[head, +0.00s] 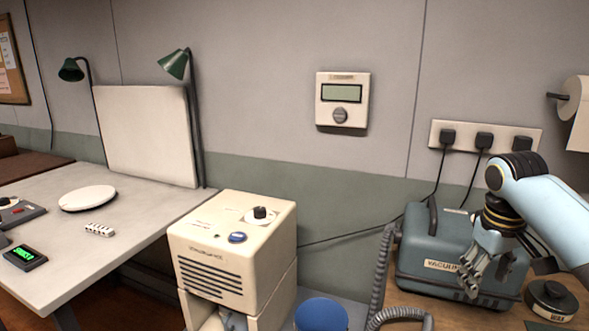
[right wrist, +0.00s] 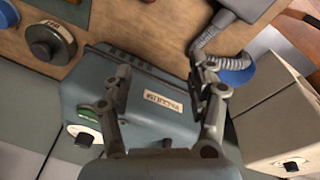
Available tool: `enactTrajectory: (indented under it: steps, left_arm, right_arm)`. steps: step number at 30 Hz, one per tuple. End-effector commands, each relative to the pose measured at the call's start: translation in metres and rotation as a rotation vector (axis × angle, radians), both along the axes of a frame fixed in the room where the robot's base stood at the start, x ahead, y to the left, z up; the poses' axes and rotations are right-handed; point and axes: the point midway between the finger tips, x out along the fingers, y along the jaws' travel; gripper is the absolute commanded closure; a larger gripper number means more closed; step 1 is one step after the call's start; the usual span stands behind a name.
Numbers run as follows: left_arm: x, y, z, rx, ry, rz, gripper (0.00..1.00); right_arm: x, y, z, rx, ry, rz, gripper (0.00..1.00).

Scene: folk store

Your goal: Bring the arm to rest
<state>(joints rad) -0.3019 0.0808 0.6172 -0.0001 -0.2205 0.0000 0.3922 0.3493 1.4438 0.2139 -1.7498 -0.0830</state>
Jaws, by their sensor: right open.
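My right gripper (head: 478,282) is at the right of the head view, at the end of my pale blue arm. It hangs in front of the blue-grey vacuum unit (head: 415,262). In the right wrist view the two fingers of the gripper (right wrist: 168,92) are spread apart with nothing between them. The vacuum unit (right wrist: 150,138) lies beyond them, its label showing between the fingers. I cannot tell whether the fingers touch it. My left gripper is in neither view.
A wax tin (head: 551,300) stands on the wooden bench right of the gripper. A grey hose (head: 383,275) runs left of the vacuum unit. A cream machine (head: 235,255) and a blue round lid (head: 321,314) are further left. A white table (head: 120,248) is at far left.

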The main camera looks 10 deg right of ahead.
Motion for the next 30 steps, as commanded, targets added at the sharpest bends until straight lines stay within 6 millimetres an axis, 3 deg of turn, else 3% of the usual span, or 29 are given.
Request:
enactTrajectory:
  steps: [1,4,6,12,18,26,27,30]
  left_arm:
    - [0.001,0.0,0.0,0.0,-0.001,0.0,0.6]
    - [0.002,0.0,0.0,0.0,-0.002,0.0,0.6]
    - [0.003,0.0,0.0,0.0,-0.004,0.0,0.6]
    - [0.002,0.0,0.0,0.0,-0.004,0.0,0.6]
    - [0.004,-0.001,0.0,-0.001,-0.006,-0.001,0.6]
    - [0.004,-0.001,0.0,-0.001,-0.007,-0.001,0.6]
    - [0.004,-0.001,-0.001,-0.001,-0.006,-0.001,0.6]
    - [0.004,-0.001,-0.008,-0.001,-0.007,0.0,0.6]
  right_arm:
    - [-0.024,0.018,-0.018,-0.005,-0.008,0.029,0.42]
    - [-0.076,0.053,-0.038,-0.012,-0.046,0.074,0.42]
    - [-0.109,0.073,-0.043,-0.01,-0.077,0.095,0.42]
    - [-0.177,0.107,-0.036,0.005,-0.138,0.11,0.42]
    - [-0.223,0.125,-0.018,0.02,-0.182,0.106,0.42]
    - [-0.266,0.138,0.008,0.032,-0.225,0.086,0.42]
    - [-0.27,0.139,0.009,0.033,-0.228,0.082,0.42]
    - [-0.262,0.136,-0.022,0.031,-0.218,0.081,0.42]
